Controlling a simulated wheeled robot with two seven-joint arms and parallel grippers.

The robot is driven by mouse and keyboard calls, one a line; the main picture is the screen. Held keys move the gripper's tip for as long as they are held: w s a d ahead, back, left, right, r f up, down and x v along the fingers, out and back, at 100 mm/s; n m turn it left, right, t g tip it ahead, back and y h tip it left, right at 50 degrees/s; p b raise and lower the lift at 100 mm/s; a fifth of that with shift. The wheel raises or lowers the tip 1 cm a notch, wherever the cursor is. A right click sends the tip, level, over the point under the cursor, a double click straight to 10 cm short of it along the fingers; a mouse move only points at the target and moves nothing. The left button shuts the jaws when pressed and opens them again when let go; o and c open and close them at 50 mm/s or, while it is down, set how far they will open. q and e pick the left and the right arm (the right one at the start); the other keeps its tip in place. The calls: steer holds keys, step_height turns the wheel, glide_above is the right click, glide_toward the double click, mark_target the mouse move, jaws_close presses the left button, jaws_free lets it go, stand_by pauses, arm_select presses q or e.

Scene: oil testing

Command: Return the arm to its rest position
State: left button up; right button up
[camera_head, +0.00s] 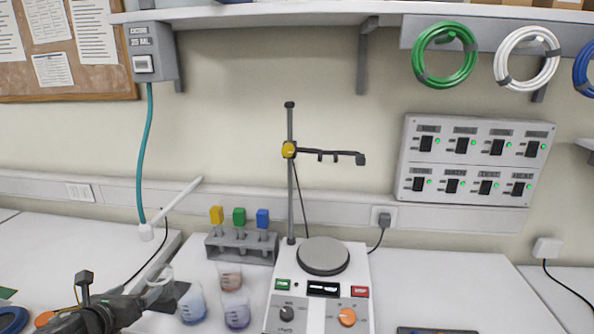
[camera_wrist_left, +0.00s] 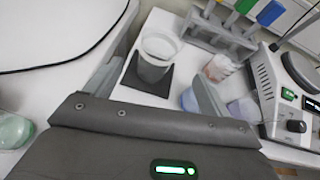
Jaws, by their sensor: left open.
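My left gripper (camera_head: 146,291) reaches in from the lower left in the head view. In the left wrist view its two fingers are spread wide and hold nothing. A glass beaker (camera_wrist_left: 157,57) stands upright on a small black pad (camera_wrist_left: 147,82) between and beyond the fingers; I cannot tell whether they touch it. In the head view the beaker's rim (camera_head: 160,272) shows by the gripper, its lower part largely hidden. My right gripper is in neither view.
Several beakers of tinted liquid (camera_head: 192,306) stand just right of the gripper. Behind them is a grey rack (camera_head: 227,252) with yellow, green and blue-topped items. A hotplate (camera_head: 323,256) with a clamp stand (camera_head: 291,180) stands further right. A teal hose (camera_head: 145,150) hangs at left.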

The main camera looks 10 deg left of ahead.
arm_select(q)
steer(key=s+d+f+n+g, duration=0.2)
steer(key=s+d+f+n, duration=0.25)
steer(key=f+n, duration=0.3)
steer(key=s+d+f+n+g, duration=0.3)
steer(key=s+f+n, duration=0.3)
steer(key=n, duration=0.2)
steer(key=s+d+f+n+g+h, duration=0.2)
steer(key=s+d+f+n+g, duration=0.45)
steer(key=s+d+n, duration=0.9)
step_height(320, 180, down, 27)
steer(key=a, duration=0.3)
steer(key=s+a+f, duration=0.2)
steer(key=s+f, duration=1.3)
steer(key=s, duration=0.1)
steer(key=shift+s+a+g+y, duration=0.2)
steer(key=shift+a+g+y, duration=0.15)
steer(key=shift+g, duration=0.1)
